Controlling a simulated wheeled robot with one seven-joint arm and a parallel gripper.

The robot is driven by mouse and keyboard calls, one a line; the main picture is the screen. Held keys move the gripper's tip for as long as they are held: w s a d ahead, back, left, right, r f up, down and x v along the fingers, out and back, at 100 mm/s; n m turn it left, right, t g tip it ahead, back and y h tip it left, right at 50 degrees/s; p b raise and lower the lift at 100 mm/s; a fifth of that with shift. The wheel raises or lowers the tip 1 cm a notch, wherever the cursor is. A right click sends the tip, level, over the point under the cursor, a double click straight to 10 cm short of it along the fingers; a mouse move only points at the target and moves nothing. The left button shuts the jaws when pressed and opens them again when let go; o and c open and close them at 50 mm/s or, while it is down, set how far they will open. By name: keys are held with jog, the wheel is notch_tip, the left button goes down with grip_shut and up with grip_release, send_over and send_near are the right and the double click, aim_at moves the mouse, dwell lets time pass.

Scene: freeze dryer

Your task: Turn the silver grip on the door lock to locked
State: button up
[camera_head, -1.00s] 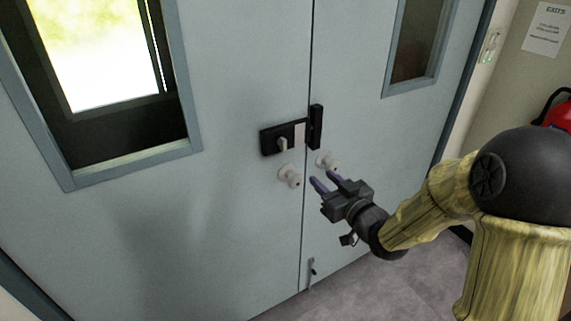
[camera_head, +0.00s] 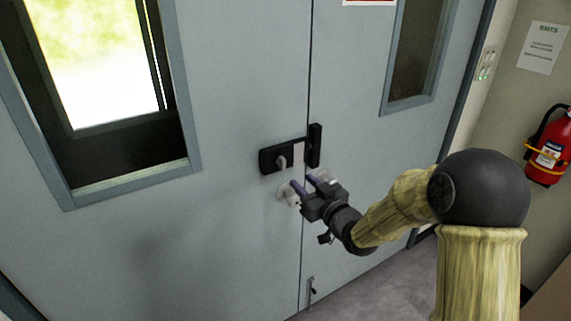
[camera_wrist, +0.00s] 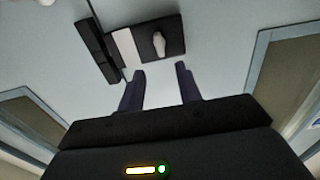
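The black door lock (camera_head: 270,159) is mounted on the left door leaf near the seam, with a pale plate and a black keeper across the seam. Its silver grip (camera_head: 282,161) stands roughly upright on the lock face. The grip also shows in the wrist view (camera_wrist: 159,44), above and between the fingertips. My gripper (camera_head: 302,185) is open and empty, below and slightly right of the lock, with its purple fingers pointing toward the door. In the wrist view my gripper (camera_wrist: 160,69) has a clear gap between its fingers and is apart from the grip.
Two round white knobs (camera_head: 286,194) sit below the lock, partly hidden by my gripper. A small bolt (camera_head: 311,290) is low at the seam. A windowed left leaf (camera_head: 225,80) and a red fire extinguisher (camera_head: 549,150) flank the area.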

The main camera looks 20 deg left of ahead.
aim_at(285, 164)
jog(key=p+x, duration=0.1)
jog(key=x, duration=0.9)
jog(key=shift+w, duration=0.1)
grip_shut()
